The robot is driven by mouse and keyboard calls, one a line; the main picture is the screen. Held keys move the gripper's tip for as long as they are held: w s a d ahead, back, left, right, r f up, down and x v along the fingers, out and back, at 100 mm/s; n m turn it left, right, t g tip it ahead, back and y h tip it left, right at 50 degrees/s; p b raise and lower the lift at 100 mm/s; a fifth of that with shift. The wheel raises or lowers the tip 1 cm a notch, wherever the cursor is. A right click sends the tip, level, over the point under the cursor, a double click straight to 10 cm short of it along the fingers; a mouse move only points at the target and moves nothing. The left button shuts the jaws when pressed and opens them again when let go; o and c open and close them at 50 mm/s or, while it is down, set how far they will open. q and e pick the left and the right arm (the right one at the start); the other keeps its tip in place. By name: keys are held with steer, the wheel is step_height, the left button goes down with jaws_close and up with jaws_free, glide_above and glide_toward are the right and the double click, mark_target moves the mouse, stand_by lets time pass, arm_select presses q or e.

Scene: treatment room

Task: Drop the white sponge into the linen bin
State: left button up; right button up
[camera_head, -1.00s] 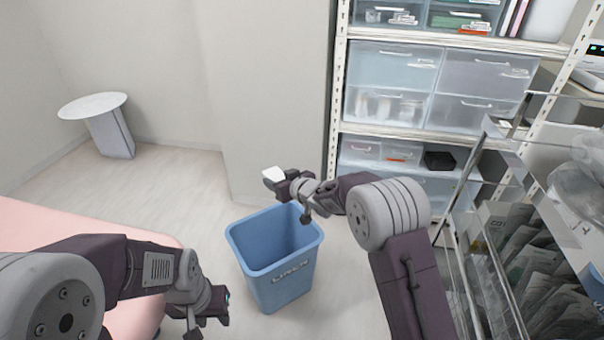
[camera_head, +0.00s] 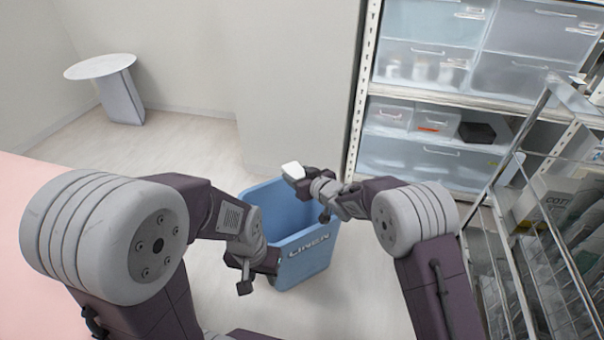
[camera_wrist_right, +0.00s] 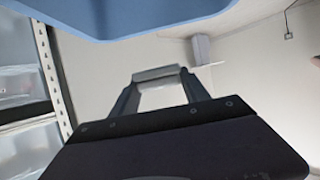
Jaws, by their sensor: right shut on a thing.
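The white sponge (camera_head: 293,170) is held at the tips of my right gripper (camera_head: 297,176), which is shut on it. In the right wrist view, the sponge (camera_wrist_right: 157,74) spans the fingertips, and the bin (camera_wrist_right: 130,18) fills the top edge. My left gripper (camera_head: 272,263) is low in front of the bin's near left side, hiding part of it; its jaw opening is unclear.
A pink-topped surface (camera_head: 30,250) lies at the left. A small round white table (camera_head: 103,67) stands by the wall. A shelf with clear drawers (camera_head: 430,66) is behind right, and a wire rack (camera_head: 545,250) stands at the right. Floor right of the bin is clear.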

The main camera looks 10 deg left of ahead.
step_height(320, 180, down, 6)
steer(key=b, duration=0.5)
steer(key=shift+r, duration=0.1)
steer(key=o, duration=1.5)
steer(key=shift+c, duration=0.2)
steer(key=p+v, duration=0.5)
steer(key=v, duration=0.4)
steer(key=shift+d+r, duration=0.1)
